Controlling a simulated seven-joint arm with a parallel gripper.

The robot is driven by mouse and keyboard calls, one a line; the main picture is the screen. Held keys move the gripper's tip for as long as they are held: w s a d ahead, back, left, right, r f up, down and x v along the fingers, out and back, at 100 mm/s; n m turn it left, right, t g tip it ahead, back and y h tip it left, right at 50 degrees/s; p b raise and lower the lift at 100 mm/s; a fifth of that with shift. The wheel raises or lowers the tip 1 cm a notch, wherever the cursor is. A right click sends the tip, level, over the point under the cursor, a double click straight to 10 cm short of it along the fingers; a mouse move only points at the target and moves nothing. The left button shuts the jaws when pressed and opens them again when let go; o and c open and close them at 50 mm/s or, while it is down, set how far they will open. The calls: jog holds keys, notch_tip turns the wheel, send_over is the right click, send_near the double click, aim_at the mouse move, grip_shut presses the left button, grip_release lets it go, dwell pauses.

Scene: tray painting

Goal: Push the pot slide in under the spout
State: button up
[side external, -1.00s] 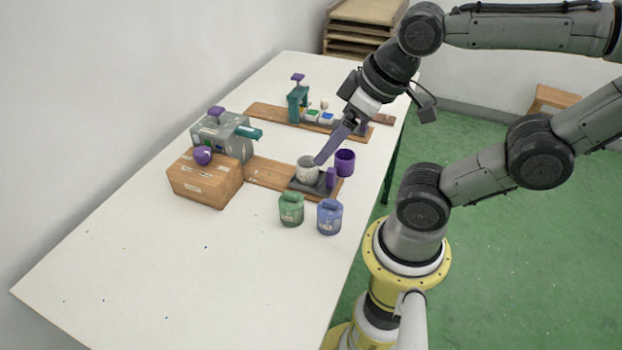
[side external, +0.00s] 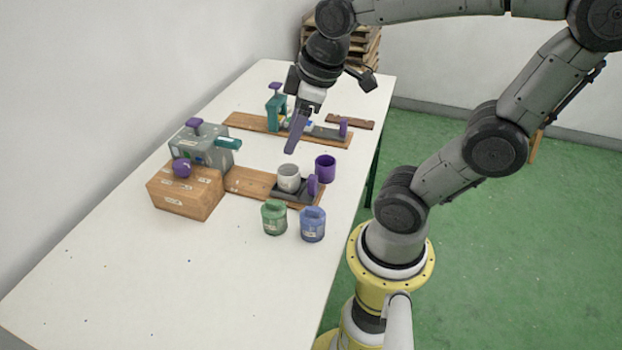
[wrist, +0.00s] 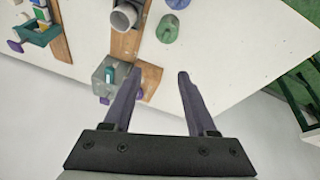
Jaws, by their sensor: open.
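A pale grey pot (side external: 288,179) stands upright on the dark slide (side external: 284,197), which has a purple upright handle (side external: 313,186) at its outer end. The slide lies on a wooden board (side external: 247,182) leading to a grey machine (side external: 190,150) with a teal spout (side external: 228,143). The pot is out along the board, apart from the spout. My gripper (side external: 290,151) is above and behind the pot, empty. In the wrist view, my gripper (wrist: 159,77) has its fingers wide apart, with the pot (wrist: 125,16) beyond them and the machine (wrist: 108,82) near the left finger.
A purple cup (side external: 326,168) stands beside the slide; green (side external: 274,218) and blue (side external: 313,225) lidded jars stand in front. A wooden box (side external: 186,191) with a purple knob (side external: 181,168) is beside the machine. Another board (side external: 245,122) with a teal press (side external: 276,112) lies behind.

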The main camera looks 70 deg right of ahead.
jog(key=w+d+f+m+g, duration=0.1)
jog(key=w+d+f+g, duration=0.15)
jog(key=d+f, duration=0.4)
jog(key=m+g, duration=0.2)
send_near(312, 176)
jog(key=shift+y, duration=0.4)
jog(key=f, duration=1)
jog(key=shift+s+d+f, duration=0.2)
jog(key=shift+d+f, duration=0.1)
jog(key=shift+f, duration=0.05)
grip_shut()
